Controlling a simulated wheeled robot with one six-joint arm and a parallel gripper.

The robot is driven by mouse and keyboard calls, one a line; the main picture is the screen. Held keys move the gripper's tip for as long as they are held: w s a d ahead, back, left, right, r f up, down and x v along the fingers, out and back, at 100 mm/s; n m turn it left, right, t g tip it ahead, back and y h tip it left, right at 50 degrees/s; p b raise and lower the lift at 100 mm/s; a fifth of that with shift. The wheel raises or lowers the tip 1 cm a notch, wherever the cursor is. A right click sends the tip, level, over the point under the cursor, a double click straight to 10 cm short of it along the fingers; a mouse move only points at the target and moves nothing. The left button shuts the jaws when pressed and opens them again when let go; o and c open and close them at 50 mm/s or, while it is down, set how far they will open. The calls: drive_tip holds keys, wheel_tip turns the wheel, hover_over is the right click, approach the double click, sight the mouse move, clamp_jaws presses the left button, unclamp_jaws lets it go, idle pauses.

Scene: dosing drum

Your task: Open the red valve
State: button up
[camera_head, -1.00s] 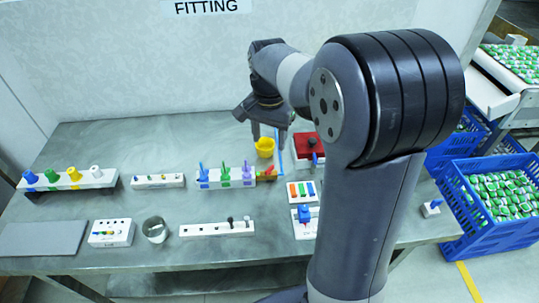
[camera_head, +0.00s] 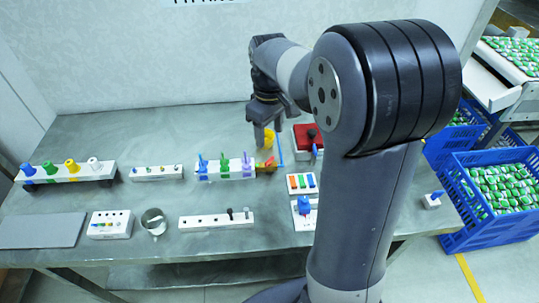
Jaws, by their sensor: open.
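A small red-orange part (camera_head: 269,162), with a bit of green beside it, sits at the right end of the white block with blue, green and purple handles. It looks like the red valve, but it is too small to be sure. My gripper (camera_head: 268,133) points down just behind and above it, in front of the yellow cup, which it partly hides. The fingers are apart and hold nothing that I can see. A thin light-blue upright (camera_head: 280,150) stands close to the right of the part.
A red box (camera_head: 303,140) with a black knob stands right of my gripper. The white block (camera_head: 212,175) with handles is to the left. A yellow cup (camera_head: 269,142) is behind. A white rack (camera_head: 301,190) with coloured bars lies in front. My arm hides the table's right part.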

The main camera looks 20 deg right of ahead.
sight(269, 162)
wheel_tip(269, 162, down, 9)
drive_tip(key=shift+f, duration=0.2)
idle(0.3)
drive_tip(key=c, duration=1)
drive_tip(key=shift+m, duration=0.3)
drive_tip(key=m, duration=0.4)
drive_tip(key=shift+m, duration=2.2)
